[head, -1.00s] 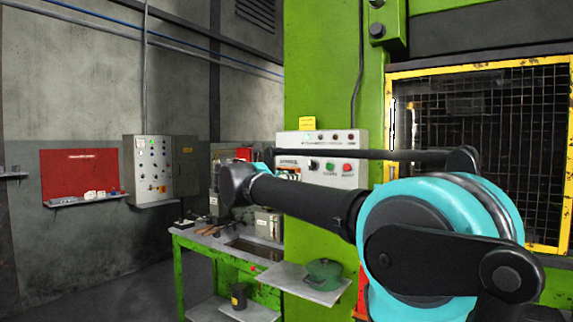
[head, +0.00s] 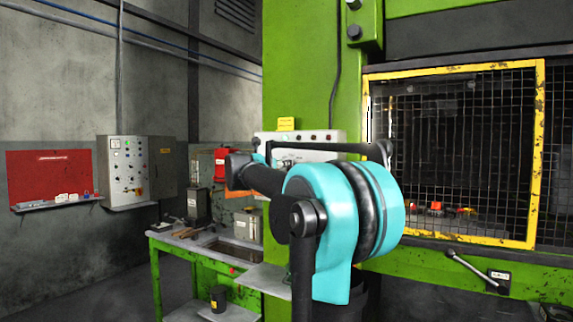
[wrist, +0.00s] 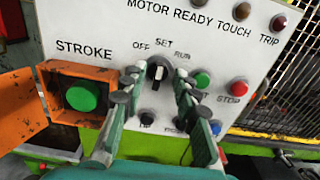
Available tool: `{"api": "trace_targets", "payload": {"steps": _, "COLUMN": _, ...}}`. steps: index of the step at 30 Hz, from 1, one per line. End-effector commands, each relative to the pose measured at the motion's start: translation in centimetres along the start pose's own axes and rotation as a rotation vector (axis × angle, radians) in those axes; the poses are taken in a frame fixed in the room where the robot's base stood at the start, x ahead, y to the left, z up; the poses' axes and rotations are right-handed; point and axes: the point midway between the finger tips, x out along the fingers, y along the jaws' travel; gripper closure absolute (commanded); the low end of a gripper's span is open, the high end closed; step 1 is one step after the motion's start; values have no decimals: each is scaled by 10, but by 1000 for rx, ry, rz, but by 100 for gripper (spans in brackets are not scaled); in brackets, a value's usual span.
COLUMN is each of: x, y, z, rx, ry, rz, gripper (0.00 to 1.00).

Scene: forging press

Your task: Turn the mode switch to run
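The mode switch (wrist: 157,72) is a dark knob on a light grey panel (wrist: 105,55), with OFF, SET and RUN printed around its top. A pale mark shows on the knob, but I cannot tell exactly which label it points at. My gripper (wrist: 158,88) is open in the wrist view, one finger on each side of the knob. I cannot tell whether the fingers touch it. In the head view the top of the panel (head: 325,136) shows, while my arm hides the switch and my fingertips.
A green STROKE button (wrist: 82,96) sits in an orange box with an open flap (wrist: 18,105), left of the gripper. Green and red STOP (wrist: 238,89) buttons lie close on the right. A yellow-framed mesh guard (head: 455,150) stands right of the panel. A workbench (head: 205,240) stands below left.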

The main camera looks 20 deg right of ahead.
Motion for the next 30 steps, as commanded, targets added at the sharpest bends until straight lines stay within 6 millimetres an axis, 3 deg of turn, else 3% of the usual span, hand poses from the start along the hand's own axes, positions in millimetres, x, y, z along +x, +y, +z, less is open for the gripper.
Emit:
{"api": "trace_targets", "payload": {"steps": 7, "x": 27, "y": 0, "z": 0, "rx": 0, "ry": 0, "rz": -1, "gripper": 70}}
{"api": "trace_targets", "payload": {"steps": 18, "x": 32, "y": 0, "z": 0, "rx": 0, "ry": 0, "rz": 0, "gripper": 70}}
{"api": "trace_targets", "payload": {"steps": 25, "x": 32, "y": 0, "z": 0, "rx": 0, "ry": 0, "rz": 0, "gripper": 98}}
{"api": "trace_targets", "payload": {"steps": 30, "x": 32, "y": 0, "z": 0, "rx": 0, "ry": 0, "rz": -1, "gripper": 100}}
